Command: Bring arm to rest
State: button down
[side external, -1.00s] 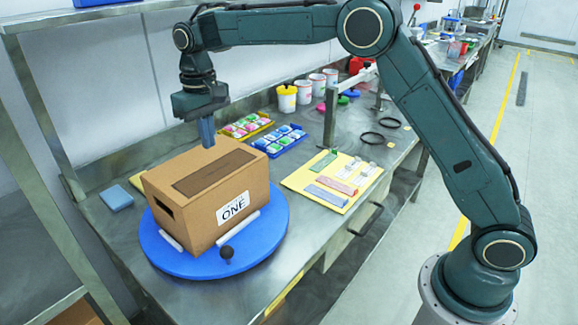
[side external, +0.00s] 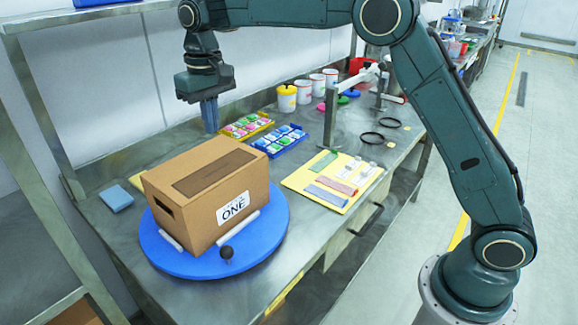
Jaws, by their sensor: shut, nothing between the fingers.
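My gripper (side external: 210,117) is shut and empty. It points down and hangs in the air above and behind the cardboard box, apart from it in the picture. The cardboard box (side external: 210,218), labelled "ONE", stands on the blue round turntable (side external: 270,238). A darker brown strip (side external: 215,172) runs along its top. White bars hold the box at its base, and a black ball knob (side external: 227,252) stands at the turntable's front edge.
Several tubs (side external: 287,98) stand at the back. A yellow mat (side external: 292,183) with strips lies right of the box. A metal shelf frame (side external: 45,130) stands at the left.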

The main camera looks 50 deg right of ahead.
jog(key=s+d+r+t, duration=0.1)
jog(key=s+d+r, duration=0.3)
jog(key=s, duration=0.5)
jog(key=s+d+r+t, duration=0.25)
jog(key=s+r, duration=0.25)
jog(key=s, duration=0.4)
jog(key=s+d+f+t, duration=0.1)
jog(key=s+d+f, duration=0.1)
jog(key=s, duration=0.7)
jog(key=s+d+f+t, duration=0.1)
jog(key=s+f, duration=0.4)
jog(key=s, duration=0.4)
jog(key=shift+d+f, duration=0.2)
jog(key=shift+d, duration=0.2)
